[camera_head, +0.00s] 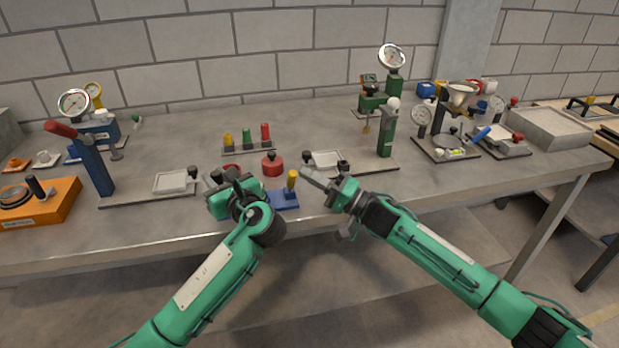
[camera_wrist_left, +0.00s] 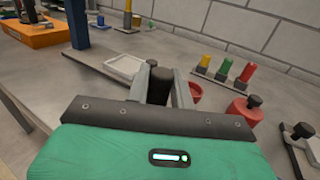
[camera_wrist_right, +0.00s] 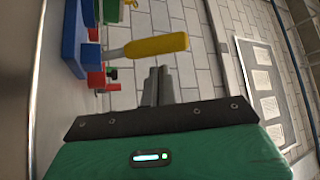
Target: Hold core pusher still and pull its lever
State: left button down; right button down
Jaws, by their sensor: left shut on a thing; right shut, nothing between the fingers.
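The core pusher appears to be the blue-based device (camera_head: 286,201) at the table's front edge; its blue part shows in the right wrist view (camera_wrist_right: 74,40). Its lever has a yellow handle (camera_head: 292,181), seen large in the right wrist view (camera_wrist_right: 158,45). My left gripper (camera_head: 213,179) is shut on a black cylindrical grip (camera_wrist_left: 160,80), left of the lever. The join between this grip and the blue base is hidden. My right gripper (camera_head: 306,172) is shut and empty, just right of the yellow handle.
A red round weight (camera_head: 272,166) stands behind the blue base, with a rack of yellow, green and red plugs (camera_head: 247,147) further back. Shallow white trays lie left (camera_head: 175,183) and right (camera_head: 326,159). A green press with gauge (camera_head: 389,85) stands back right.

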jog(key=shift+s+a, duration=0.15)
jog(key=shift+a, duration=0.05)
jog(key=shift+s+a+f, duration=0.2)
jog(key=shift+s+f, duration=0.15)
jog(key=shift+s, duration=0.15)
jog(key=shift+s+f, duration=0.2)
jog(key=shift+s, duration=0.05)
jog(key=shift+a+f, duration=0.1)
pick_arm(q)
jog(key=shift+d, duration=0.1)
pick_arm(e)
jog(key=w+d, duration=0.1)
jog(key=d, duration=0.1)
jog(key=w+d+r, duration=0.1)
jog(key=d, duration=0.1)
jog(key=shift+w, duration=0.3)
jog(key=f+v, duration=0.1)
jog(key=v, duration=1.8)
jog(key=shift+w, duration=0.3)
